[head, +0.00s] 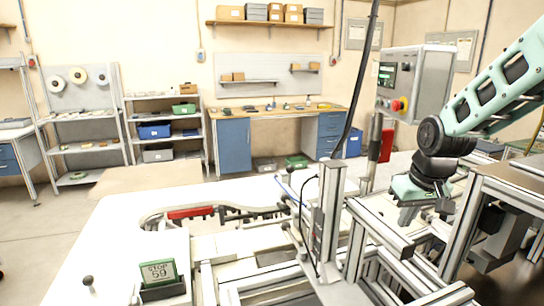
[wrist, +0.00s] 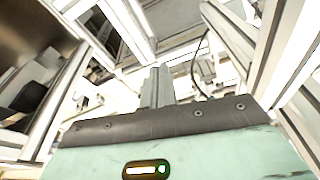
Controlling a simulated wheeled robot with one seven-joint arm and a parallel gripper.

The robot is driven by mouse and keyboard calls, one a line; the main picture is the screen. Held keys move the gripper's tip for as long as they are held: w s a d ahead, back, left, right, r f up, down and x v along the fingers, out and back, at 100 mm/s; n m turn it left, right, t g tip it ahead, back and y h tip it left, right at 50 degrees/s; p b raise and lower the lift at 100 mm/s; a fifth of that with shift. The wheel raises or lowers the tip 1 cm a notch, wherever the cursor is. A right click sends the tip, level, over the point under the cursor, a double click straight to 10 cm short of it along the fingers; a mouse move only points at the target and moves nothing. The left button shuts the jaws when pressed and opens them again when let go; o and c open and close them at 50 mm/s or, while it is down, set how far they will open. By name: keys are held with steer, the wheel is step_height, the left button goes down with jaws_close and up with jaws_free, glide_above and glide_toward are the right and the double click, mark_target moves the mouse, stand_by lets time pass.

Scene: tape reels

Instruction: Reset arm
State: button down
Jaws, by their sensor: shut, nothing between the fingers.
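My arm reaches in from the right of the head view, pale green with a dark wrist joint. My gripper (head: 443,208) points down among metal frame profiles at the right of the work table. In the wrist view, my gripper (wrist: 158,75) shows as grey fingers beyond the dark edge of the green housing. The fingers are together with nothing held. No tape reel is near the fingers.
Aluminium profiles (head: 380,228) stand close around my gripper, with an upright post (head: 330,215) to its left. A control box (head: 415,82) with a red button is behind.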

steer(key=s+d+f+m, duration=0.1)
steer(key=s, duration=0.6)
steer(key=s+d+f, duration=0.2)
steer(key=s, duration=0.6)
steer(key=s+a+n+g+b, duration=0.1)
steer(key=s+a+n+b, duration=0.1)
steer(key=s+a, duration=0.5)
steer(key=s+a+f+n+g+b, duration=0.1)
steer(key=s+a+n, duration=0.4)
steer(key=a, duration=0.6)
steer(key=s, duration=0.2)
steer(key=shift+s+a+f+g+b, duration=0.3)
steer(key=shift+a+g+b, duration=0.05)
steer(key=shift+g+b, duration=0.05)
